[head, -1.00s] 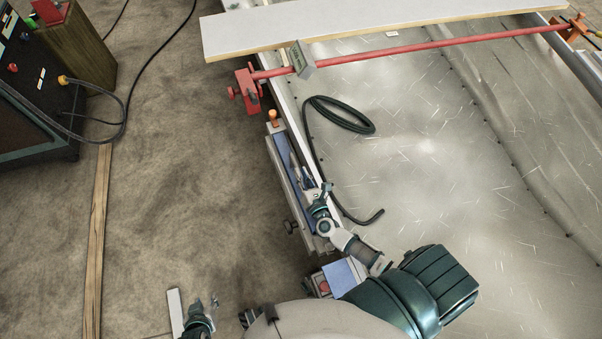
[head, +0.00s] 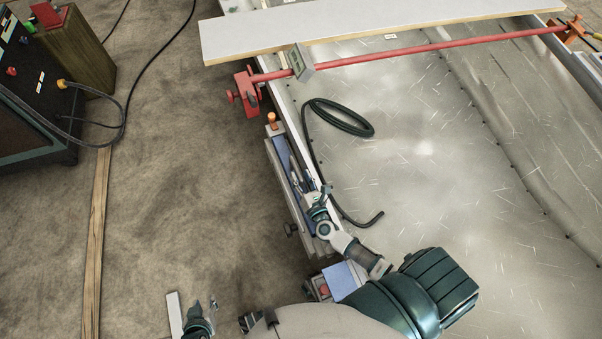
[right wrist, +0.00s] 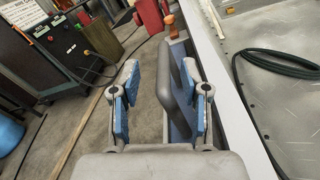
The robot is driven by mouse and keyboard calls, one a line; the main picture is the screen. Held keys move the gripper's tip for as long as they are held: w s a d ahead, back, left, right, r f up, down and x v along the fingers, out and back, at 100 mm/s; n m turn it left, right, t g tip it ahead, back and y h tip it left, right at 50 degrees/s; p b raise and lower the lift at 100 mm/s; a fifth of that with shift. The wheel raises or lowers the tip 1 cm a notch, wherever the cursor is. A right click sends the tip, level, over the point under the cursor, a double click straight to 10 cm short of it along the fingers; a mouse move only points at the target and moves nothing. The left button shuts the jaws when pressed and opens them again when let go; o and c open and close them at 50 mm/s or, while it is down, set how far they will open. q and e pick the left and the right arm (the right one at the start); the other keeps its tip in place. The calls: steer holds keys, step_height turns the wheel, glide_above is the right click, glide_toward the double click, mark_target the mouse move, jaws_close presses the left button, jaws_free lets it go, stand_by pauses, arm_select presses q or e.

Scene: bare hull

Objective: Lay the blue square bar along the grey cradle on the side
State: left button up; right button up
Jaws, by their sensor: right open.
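A long grey cradle (head: 273,157) runs along the outer side of the hull edge. A long blue strip (head: 283,158) lies inside it; I cannot tell whether it is the blue square bar or a lining. It also shows in the right wrist view (right wrist: 178,52). A grey handle-like piece (right wrist: 190,78) stands over the blue. My right gripper (head: 313,192) is over the cradle's near half. In the right wrist view its blue-padded fingers (right wrist: 162,100) are wide apart, with the grey piece in view between them. My left gripper (head: 205,312) is low over the floor, its jaws unclear.
A pale flat strip (head: 174,312) shows beside my left gripper. A red bar clamp (head: 420,49) and a white board (head: 370,25) span the hull. A dark hose (head: 342,117) lies coiled on the hull. A dark cabinet (head: 35,125) stands left. The middle floor is clear.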

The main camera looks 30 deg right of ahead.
step_height(320, 180, up, 10)
stand_by(0.5)
steer(key=shift+f, duration=0.1)
